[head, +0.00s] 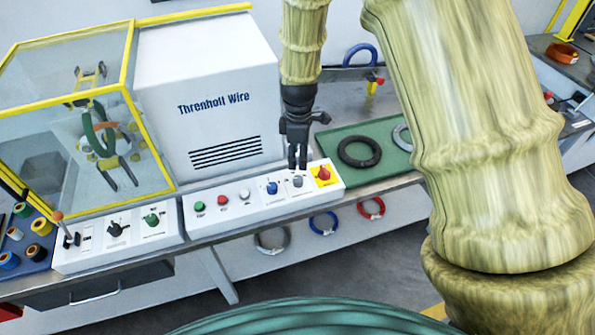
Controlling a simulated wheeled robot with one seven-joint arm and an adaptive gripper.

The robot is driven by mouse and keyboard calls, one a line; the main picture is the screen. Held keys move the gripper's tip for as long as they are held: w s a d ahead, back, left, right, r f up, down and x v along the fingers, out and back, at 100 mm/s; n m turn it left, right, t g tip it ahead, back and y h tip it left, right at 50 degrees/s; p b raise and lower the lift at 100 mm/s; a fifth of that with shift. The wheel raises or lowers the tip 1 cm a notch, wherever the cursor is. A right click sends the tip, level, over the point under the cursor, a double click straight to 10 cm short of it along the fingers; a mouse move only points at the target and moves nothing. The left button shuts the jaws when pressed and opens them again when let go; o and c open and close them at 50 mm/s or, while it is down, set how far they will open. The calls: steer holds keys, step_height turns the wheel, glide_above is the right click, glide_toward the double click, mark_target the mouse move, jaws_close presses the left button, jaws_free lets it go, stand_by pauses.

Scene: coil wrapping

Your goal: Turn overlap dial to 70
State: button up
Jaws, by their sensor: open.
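My gripper (297,167) points down over the right control panel (262,206), its fingertips at or just above a grey knob (298,181). I cannot tell whether they touch the knob. The jaws are open with nothing visibly held. A blue knob (272,187) sits just left of it. The left control panel (118,240) carries a black knob (115,229) and a green knob (151,219). The labels are too small to read, so I cannot tell which knob is the overlap dial or its setting.
A red emergency stop (323,174) on yellow sits right beside the gripper. Green, red and white buttons line the panel's left part. Behind stand the white Threnholt Wire cabinet (205,75) and a yellow-framed guard (130,45). A green mat (330,138) holds a black coil (359,151).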

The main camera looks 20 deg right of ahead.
mark_target(298, 178)
steer(key=f+p, duration=0.1)
steer(key=f, duration=0.3)
steer(key=shift+w, duration=0.2)
steer(key=shift+s+f, duration=0.1)
steer(key=shift+f, duration=0.25)
steer(key=shift+f+p, duration=1.1)
steer(key=shift+f, duration=1.75)
steer(key=c, duration=1.1)
